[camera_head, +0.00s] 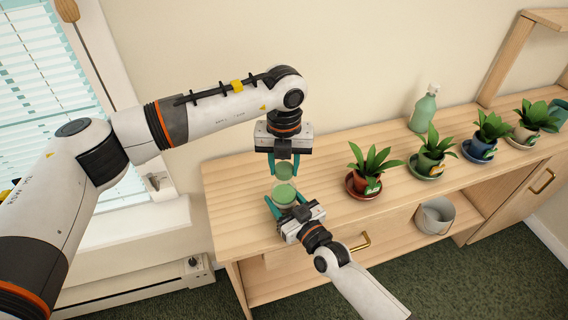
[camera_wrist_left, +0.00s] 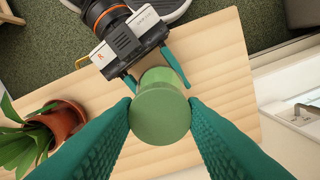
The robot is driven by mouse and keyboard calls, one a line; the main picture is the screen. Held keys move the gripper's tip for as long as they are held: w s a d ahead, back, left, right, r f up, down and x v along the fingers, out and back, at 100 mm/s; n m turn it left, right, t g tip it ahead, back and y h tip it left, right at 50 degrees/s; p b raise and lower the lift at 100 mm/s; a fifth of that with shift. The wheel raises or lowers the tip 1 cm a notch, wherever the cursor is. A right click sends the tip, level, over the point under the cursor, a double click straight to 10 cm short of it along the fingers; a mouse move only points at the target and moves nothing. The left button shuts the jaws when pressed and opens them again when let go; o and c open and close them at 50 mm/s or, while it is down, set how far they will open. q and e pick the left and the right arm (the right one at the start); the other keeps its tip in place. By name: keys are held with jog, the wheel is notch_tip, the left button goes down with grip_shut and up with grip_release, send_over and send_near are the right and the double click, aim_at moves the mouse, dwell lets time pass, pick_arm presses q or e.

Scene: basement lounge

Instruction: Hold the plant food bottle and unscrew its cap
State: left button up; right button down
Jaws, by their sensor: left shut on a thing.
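The plant food bottle (camera_head: 284,193), a short green container, stands on the wooden cabinet top near its left end. My right gripper (camera_head: 286,204) reaches in from the front with its teal fingers on either side of the bottle, shut on it. My left gripper (camera_head: 284,164) points down from above, shut on the round green cap (camera_head: 285,171). In the head view the cap shows above the bottle, apparently apart from it. In the left wrist view the cap (camera_wrist_left: 160,116) fills the space between my left fingers and hides much of the bottle (camera_wrist_left: 163,77).
A potted plant (camera_head: 371,171) on a red saucer stands to the right, with several more pots beyond. A green pump bottle (camera_head: 424,109) stands at the back. A grey bucket (camera_head: 435,215) sits on the lower shelf. The cabinet top left of the bottle is clear.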

aim_at(284, 167)
pick_arm(q)
jog(key=shift+r, duration=1)
jog(key=shift+r, duration=2)
pick_arm(e)
jog(key=shift+c, duration=2.2)
grip_release()
